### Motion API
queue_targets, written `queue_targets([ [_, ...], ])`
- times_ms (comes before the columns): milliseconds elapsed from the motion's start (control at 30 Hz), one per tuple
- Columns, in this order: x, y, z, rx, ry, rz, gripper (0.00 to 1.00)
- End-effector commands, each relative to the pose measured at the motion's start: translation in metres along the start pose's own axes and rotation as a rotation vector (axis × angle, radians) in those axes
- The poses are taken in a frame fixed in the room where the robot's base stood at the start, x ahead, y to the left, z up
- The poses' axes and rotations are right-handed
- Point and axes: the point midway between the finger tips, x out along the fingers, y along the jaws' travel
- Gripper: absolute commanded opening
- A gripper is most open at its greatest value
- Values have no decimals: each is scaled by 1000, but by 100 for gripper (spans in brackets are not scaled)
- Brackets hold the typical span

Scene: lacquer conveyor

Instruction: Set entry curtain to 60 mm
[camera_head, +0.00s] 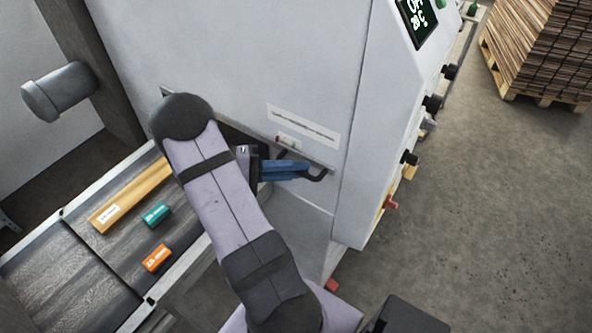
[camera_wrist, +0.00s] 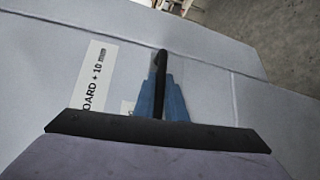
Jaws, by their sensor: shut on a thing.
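A dark lever handle (camera_head: 320,176) sticks out from the front of the pale grey machine (camera_head: 275,60). My gripper (camera_head: 299,170) has blue fingers and is shut on this handle. In the wrist view my gripper (camera_wrist: 161,90) has a finger on each side of the black handle (camera_wrist: 161,60), whose far end shows beyond the fingertips. A white label strip (camera_head: 303,126) is on the panel above the handle; in the wrist view it (camera_wrist: 94,80) reads "OARD + 10 mm" in part. My arm hides the machine's entry opening and most of the curtain area. The height setting cannot be read.
A conveyor (camera_head: 85,285) at left carries a yellowish board (camera_head: 130,197), a teal block (camera_head: 156,215) and an orange block (camera_head: 157,259). Knobs (camera_head: 433,103) and a display (camera_head: 417,18) are on the machine's right side. A pallet stack (camera_head: 545,45) stands far right on open floor.

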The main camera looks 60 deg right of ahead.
Motion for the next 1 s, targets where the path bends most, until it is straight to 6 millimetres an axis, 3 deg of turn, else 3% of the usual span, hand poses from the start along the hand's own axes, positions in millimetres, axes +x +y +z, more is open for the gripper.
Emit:
queue_targets([
  [33, -1, 7, -1, 11, 3, 14, 0],
  [67, -1, 7, -2, 11, 3, 14, 13],
  [133, -1, 8, -2, 11, 4, 13, 29],
  [567, -7, 3, -2, 8, 3, 9, 29],
  [1000, -62, 2, -2, 11, 5, 10, 29],
])
